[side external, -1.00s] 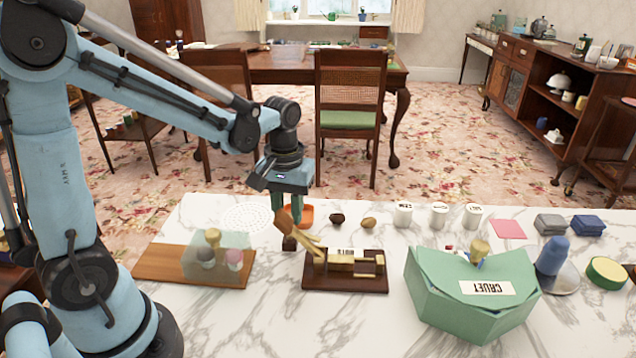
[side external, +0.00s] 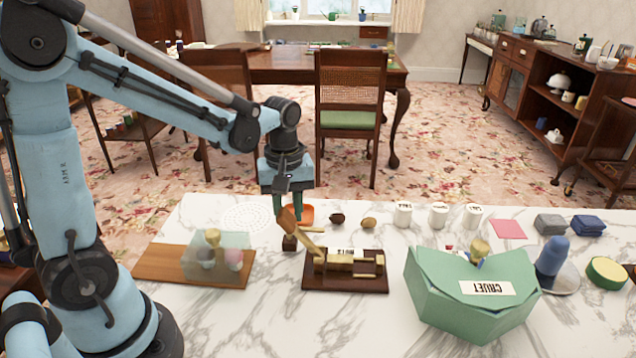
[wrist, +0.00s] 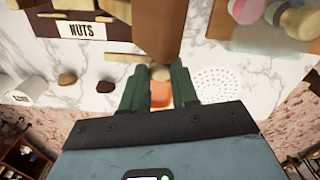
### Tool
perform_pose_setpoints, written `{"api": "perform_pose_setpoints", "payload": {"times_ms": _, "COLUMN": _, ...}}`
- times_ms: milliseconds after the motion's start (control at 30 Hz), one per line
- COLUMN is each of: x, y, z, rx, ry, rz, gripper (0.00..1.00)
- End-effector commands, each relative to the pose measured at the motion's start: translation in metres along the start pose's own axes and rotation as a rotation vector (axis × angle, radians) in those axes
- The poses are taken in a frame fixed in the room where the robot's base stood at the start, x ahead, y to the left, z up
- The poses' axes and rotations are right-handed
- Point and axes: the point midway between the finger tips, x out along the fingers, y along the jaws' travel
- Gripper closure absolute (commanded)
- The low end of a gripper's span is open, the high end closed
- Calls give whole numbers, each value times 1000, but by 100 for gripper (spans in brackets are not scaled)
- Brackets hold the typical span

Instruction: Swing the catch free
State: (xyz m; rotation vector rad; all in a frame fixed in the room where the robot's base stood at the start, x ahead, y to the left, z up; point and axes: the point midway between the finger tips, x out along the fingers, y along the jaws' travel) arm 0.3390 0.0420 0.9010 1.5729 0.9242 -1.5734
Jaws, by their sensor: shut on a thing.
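The catch is a dark wooden board (side external: 318,285) carrying brass parts (side external: 345,262), near the middle of the marble counter. In the wrist view the fingers (wrist: 157,85) close around the handle's end, and the handle (wrist: 157,30) runs up out of the picture. The board with its NUTS label (wrist: 82,29) shows at upper left there.
A wooden board with a clear cover (side external: 235,240) stands left, a green CRUET box (side external: 470,310) right. An orange dish (side external: 305,214), two nuts and white pots (side external: 403,214) lie behind. The front counter is clear.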

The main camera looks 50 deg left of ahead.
Motion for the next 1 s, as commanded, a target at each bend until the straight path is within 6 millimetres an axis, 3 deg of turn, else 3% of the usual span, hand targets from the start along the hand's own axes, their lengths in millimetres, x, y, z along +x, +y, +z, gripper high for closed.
{"api": "perform_pose_setpoints", "payload": {"times_ms": 267, "x": -1, "y": 0, "z": 0, "rx": -3, "ry": 0, "rz": 0, "gripper": 100}}
{"api": "perform_pose_setpoints", "payload": {"times_ms": 300, "x": -1, "y": 0, "z": 0, "rx": -3, "ry": 0, "rz": 0, "gripper": 65}}
{"api": "perform_pose_setpoints", "payload": {"times_ms": 433, "x": 0, "y": 0, "z": 0, "rx": -2, "ry": 0, "rz": 0, "gripper": 46}}
{"api": "perform_pose_setpoints", "payload": {"times_ms": 767, "x": -2, "y": 0, "z": 0, "rx": -1, "ry": 0, "rz": 0, "gripper": 46}}
{"api": "perform_pose_setpoints", "payload": {"times_ms": 1000, "x": -24, "y": 0, "z": 0, "rx": -1, "ry": 0, "rz": 0, "gripper": 46}}
